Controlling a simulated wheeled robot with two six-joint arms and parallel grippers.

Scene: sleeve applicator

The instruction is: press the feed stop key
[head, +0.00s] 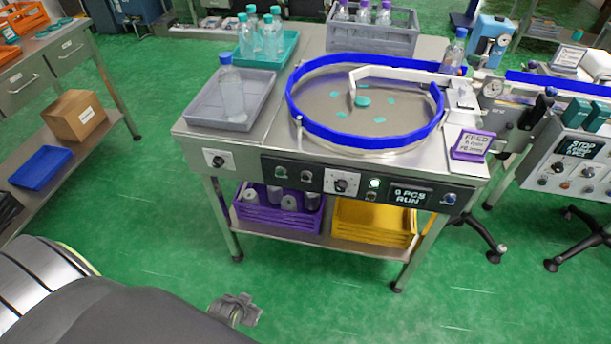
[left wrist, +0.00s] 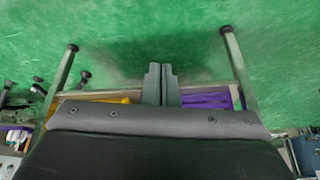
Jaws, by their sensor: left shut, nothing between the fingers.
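The control panel (head: 325,178) runs along the front of the steel rotary-table stand. It carries small keys (head: 306,176), a white-faced knob (head: 341,183), a lit green key (head: 374,183) with a dark key (head: 370,196) below it, and a blue-topped key (head: 449,199) at the right. Its display (head: 409,195) reads "0 PCS RUN". The key labels are too small to read. My left gripper (head: 246,309) is low in front of the stand, apart from the panel. Its fingers (left wrist: 161,84) are shut and empty in the left wrist view. My right gripper is out of view.
A blue-rimmed turntable (head: 365,141), a grey tray (head: 258,113) with a bottle and a purple-framed sign (head: 471,145) are on the stand top. Purple (head: 262,213) and yellow (head: 375,232) crates sit on its lower shelf. Green floor in front is clear.

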